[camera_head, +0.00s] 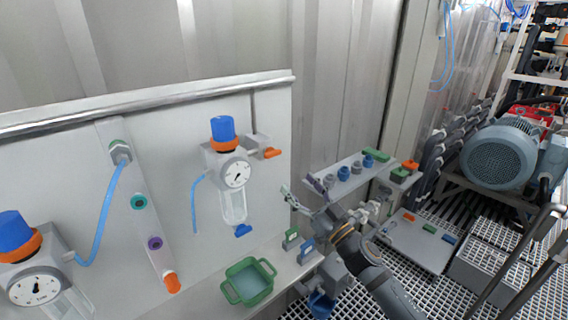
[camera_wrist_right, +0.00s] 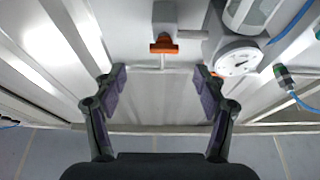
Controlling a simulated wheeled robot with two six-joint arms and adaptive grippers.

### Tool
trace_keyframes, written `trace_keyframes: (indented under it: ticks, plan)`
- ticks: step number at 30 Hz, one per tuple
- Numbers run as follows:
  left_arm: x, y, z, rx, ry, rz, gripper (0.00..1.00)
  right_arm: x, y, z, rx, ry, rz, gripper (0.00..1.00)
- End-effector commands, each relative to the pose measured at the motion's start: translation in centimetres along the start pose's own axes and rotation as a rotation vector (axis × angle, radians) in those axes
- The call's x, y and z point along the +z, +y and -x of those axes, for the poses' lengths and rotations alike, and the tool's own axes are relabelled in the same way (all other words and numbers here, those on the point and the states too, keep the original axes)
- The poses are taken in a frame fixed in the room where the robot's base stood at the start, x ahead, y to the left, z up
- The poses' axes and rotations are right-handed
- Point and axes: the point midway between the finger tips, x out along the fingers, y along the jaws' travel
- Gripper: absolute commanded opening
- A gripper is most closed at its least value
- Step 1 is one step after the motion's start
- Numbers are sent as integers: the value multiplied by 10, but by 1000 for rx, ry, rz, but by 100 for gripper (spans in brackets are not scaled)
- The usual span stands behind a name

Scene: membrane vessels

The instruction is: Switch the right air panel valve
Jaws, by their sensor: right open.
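The right air panel valve (camera_head: 272,153) has an orange handle on a small grey body beside the right regulator (camera_head: 228,165), which has a blue knob and a round gauge. In the right wrist view the orange handle (camera_wrist_right: 164,48) lies beyond the fingertips, roughly centred between them, with the gauge (camera_wrist_right: 238,62) to its right. My right gripper (camera_head: 302,188) is open and empty, below and to the right of the valve, apart from it. It shows in the wrist view too (camera_wrist_right: 160,85), with dark purple finger pads. My left gripper is out of view.
A left regulator (camera_head: 34,265) and an orange-tipped fitting (camera_head: 172,282) are on the panel. A green tray (camera_head: 248,282) sits on the ledge below. A shelf with several caps (camera_head: 343,173) is right of the gripper. A motor (camera_head: 497,155) stands far right.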

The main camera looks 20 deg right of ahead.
Motion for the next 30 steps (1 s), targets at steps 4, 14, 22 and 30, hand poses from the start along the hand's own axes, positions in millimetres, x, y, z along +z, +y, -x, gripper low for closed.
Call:
trace_keyframes:
  ticks: [4,14,22,30]
  plan:
    - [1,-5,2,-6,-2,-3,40,-8,-4,-2,-10,12,-2,72]
    - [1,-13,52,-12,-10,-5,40,-16,-2,-52,-3,15,-5,72]
    - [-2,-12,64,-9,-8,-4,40,-8,-3,-97,-6,12,-3,72]
    - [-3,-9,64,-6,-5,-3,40,-6,-3,-106,-7,10,-3,72]
